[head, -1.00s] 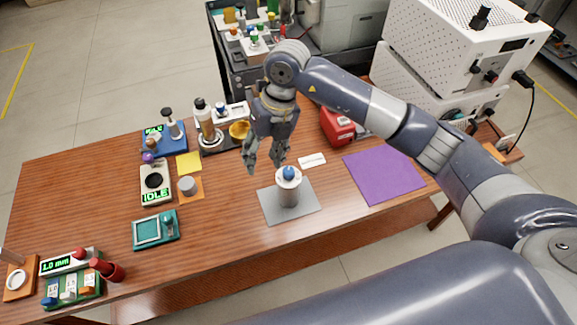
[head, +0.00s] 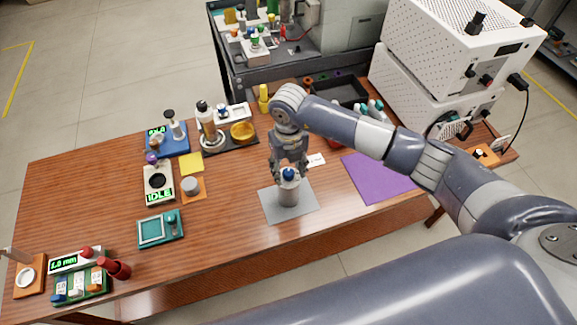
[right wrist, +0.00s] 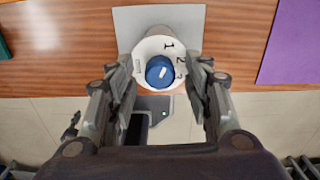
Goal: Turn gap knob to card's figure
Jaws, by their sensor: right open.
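The gap knob (head: 288,174) is blue and sits on a white dial atop a grey cylinder (head: 289,192), which stands on a grey mat (head: 270,207). In the right wrist view the knob (right wrist: 160,71) bears a short white mark slanting to the upper right; the dial (right wrist: 148,47) shows figures 1, 2 and 3. My right gripper (head: 289,169) is open, its fingers on either side of the knob; I cannot tell whether they touch it. A white card (head: 316,160) lies behind, partly hidden by the gripper, its figure unreadable. My left gripper is out of view.
A purple mat (head: 372,180) lies to the right. To the left are a teal tray (head: 160,229), a scale (head: 158,182) reading IDLE and a display (head: 76,260) reading 1.0 mm. Bottles and an amber dish (head: 242,131) stand behind. Wood left of the grey mat is clear.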

